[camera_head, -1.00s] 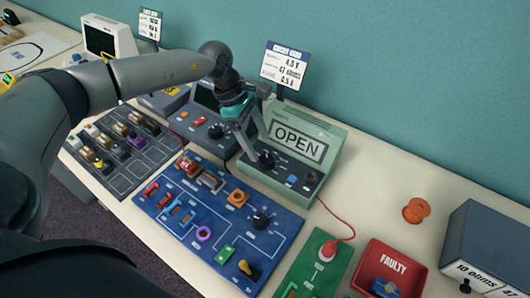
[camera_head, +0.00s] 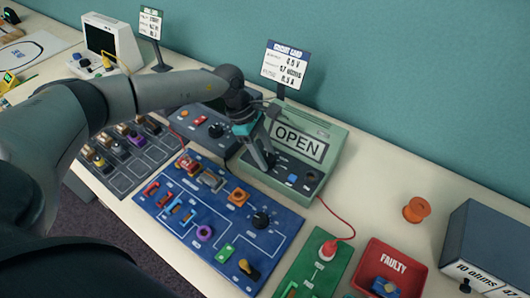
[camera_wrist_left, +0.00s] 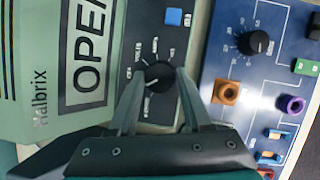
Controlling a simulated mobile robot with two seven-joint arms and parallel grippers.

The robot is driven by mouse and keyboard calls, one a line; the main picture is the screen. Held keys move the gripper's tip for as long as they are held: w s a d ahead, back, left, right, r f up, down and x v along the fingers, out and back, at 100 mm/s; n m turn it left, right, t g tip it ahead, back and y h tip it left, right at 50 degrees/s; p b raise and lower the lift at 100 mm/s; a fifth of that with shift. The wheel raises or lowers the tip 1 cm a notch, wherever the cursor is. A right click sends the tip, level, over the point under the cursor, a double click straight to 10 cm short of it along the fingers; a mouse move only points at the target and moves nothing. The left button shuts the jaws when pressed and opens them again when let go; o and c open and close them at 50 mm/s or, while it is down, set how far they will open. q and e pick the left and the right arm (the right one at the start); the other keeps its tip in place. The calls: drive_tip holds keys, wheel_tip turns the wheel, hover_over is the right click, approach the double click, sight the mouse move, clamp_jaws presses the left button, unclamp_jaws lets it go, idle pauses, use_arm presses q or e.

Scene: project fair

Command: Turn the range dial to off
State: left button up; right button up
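The green meter (camera_head: 331,170) stands at the back of the table, its display (camera_head: 299,145) reading OPEN. Its black range dial (camera_wrist_left: 160,76) shows in the left wrist view, with a white pointer mark toward the lower left and printed marks around it. My left gripper (camera_head: 267,163) is down at the meter's front panel and hides most of the dial in the head view. In the left wrist view its two fingers (camera_wrist_left: 161,88) stand on either side of the dial, apart, with narrow gaps. Whether either finger touches the dial is unclear. My right gripper is not in view.
A blue circuit board (camera_head: 218,258) lies in front of the meter, with a green board (camera_head: 325,283) to its right. A red lead (camera_head: 337,216) runs from the meter. A red FAULTY tray (camera_head: 409,269) and an orange spool (camera_head: 417,210) are at right.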

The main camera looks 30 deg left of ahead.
use_arm(q)
clamp_jaws()
drive_tip(key=shift+w+f+m+b, duration=0.15)
drive_tip(key=shift+m+b, duration=0.35)
drive_tip(key=shift+b, duration=0.45)
drive_tip(key=m+g+b, duration=0.1)
drive_tip(key=m+b, duration=0.2)
drive_tip(key=b, duration=0.2)
drive_tip(key=shift+g, duration=0.3)
drive_tip(key=shift+w+r+m+g+y+b, duration=0.15)
drive_tip(key=shift+m+g+b, duration=0.1)
drive_tip(key=shift+m+b, duration=0.5)
drive_tip(key=shift+s+r+m+g+y+b, duration=0.15)
drive_tip(key=shift+m+g+b, duration=0.1)
drive_tip(key=shift+m+b, duration=0.5)
drive_tip(key=shift+w+f, duration=0.1)
drive_tip(key=o, duration=0.6)
unclamp_jaws()
drive_tip(key=p+v, duration=0.1)
drive_tip(key=v, duration=1.4)
